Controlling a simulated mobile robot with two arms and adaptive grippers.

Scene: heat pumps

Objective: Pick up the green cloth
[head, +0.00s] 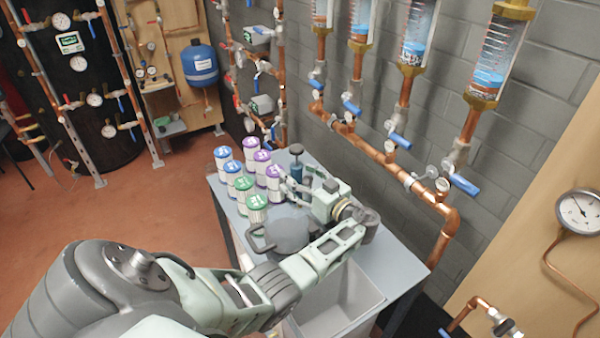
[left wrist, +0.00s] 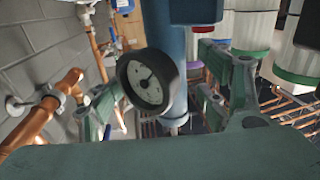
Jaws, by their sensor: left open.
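I cannot make out a green cloth for certain in either view. A small green item (head: 170,126) lies on the wooden shelf at the back left, too small to tell what it is. My left gripper (head: 310,184) is over the table, open, beside a blue hand pump (head: 297,168). In the left wrist view, a dial gauge (left wrist: 145,84) and the blue pump body (left wrist: 168,55) show between its spread fingers. I cannot tell whether the fingers touch them. My right gripper is not in view.
Several cans with blue, purple and green lids (head: 257,201) crowd the left part of the grey table (head: 392,262). An open grey bin (head: 335,305) is at its front. Copper pipes with valves (head: 385,150) run along the wall behind. Red floor (head: 150,200) is clear at left.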

